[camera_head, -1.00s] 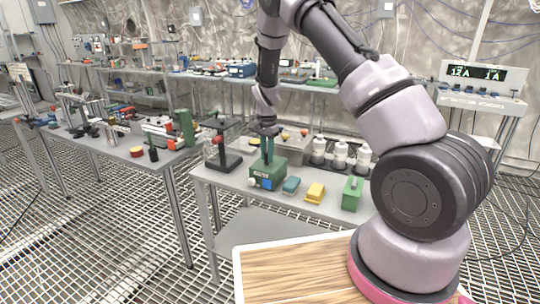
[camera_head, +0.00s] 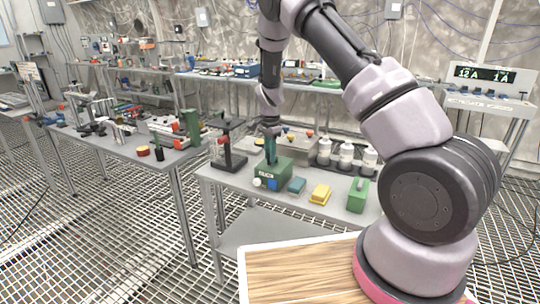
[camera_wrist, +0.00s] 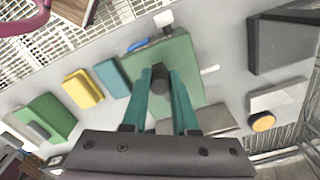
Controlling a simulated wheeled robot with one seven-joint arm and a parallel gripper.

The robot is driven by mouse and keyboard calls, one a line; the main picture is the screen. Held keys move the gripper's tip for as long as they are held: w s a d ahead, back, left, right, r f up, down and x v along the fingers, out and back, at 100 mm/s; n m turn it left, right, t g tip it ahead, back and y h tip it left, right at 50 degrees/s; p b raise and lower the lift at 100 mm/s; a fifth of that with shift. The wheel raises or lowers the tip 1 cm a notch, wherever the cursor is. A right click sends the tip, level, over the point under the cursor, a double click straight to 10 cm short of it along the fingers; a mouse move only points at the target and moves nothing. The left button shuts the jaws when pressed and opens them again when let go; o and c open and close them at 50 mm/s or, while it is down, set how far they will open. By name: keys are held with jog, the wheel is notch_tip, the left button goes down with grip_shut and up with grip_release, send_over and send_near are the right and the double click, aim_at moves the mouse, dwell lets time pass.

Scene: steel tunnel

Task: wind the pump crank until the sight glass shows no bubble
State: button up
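The pump (camera_head: 283,171), a green box with a blue panel and a white knob on its front, stands on the grey bench. In the wrist view its green top (camera_wrist: 197,53) lies below my fingers. My gripper (camera_head: 271,157), with teal fingers, points down over the pump. In the wrist view my gripper (camera_wrist: 161,80) has its fingers on both sides of a dark upright knob (camera_wrist: 161,78), seemingly the crank handle, and they look pressed against it. The rest of the crank is hidden. A bubble in the sight glass cannot be made out.
A teal block (camera_head: 297,184), a yellow block (camera_head: 320,194) and a green box (camera_head: 358,195) stand to the right of the pump. A dark stand (camera_head: 229,150) is close on its left. White bottles (camera_head: 346,155) stand behind to the right.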

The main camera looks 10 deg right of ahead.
jog(key=o, duration=0.4)
jog(key=shift+r, duration=0.1)
notch_tip(320, 180, up, 11)
jog(key=shift+f, duration=0.2)
dwell(0.3)
